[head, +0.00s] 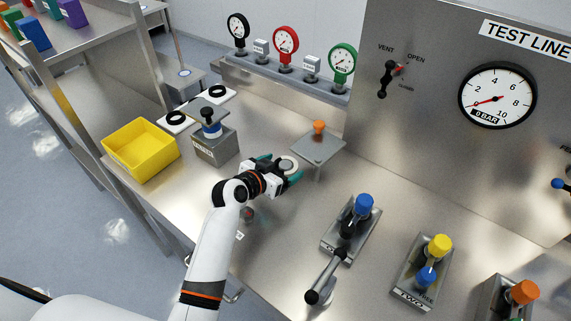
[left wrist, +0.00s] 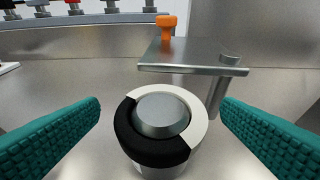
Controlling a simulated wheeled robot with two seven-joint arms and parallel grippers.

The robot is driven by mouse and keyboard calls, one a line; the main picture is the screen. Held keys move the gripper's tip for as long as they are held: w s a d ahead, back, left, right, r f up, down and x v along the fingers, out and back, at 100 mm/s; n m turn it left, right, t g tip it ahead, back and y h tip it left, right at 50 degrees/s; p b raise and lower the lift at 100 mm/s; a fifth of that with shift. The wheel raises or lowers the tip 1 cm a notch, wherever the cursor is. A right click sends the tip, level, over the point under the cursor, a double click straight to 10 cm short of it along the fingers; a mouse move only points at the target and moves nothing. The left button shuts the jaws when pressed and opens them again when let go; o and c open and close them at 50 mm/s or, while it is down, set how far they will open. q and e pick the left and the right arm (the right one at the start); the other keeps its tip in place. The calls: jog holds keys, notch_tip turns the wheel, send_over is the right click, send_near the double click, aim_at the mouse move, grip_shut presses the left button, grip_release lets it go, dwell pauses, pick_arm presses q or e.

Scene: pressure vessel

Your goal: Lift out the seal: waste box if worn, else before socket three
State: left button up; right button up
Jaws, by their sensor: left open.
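A short round vessel (head: 289,165) stands on the bench. In the left wrist view, a ring seal (left wrist: 130,135), black on its left and pale on its right, lies around a grey central plug (left wrist: 161,116). My left gripper (head: 279,170) is open, with teal fingers on either side of the vessel; in the left wrist view they appear apart from the seal. A lid plate (head: 318,147) with an orange knob (head: 319,127) sits swung aside behind. A yellow box (head: 140,150) stands at the left. My right gripper is not in view.
Socket blocks with blue (head: 364,203), yellow (head: 440,244) and orange (head: 525,291) knobs stand at the right. A grey block (head: 214,147) stands right of the yellow box. Black rings on white pads (head: 175,122) lie behind. A gauge (head: 497,95) reads near zero.

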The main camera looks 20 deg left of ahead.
pick_arm(q)
jog(key=shift+w+d+f, duration=0.1)
jog(key=shift+w+f, duration=0.05)
jog(key=shift+w, duration=0.15)
jog(key=shift+c, duration=0.4)
jog(key=c, duration=1)
notch_tip(320, 180, up, 10)
jog(key=shift+r+b, duration=0.1)
jog(key=shift+b, duration=0.4)
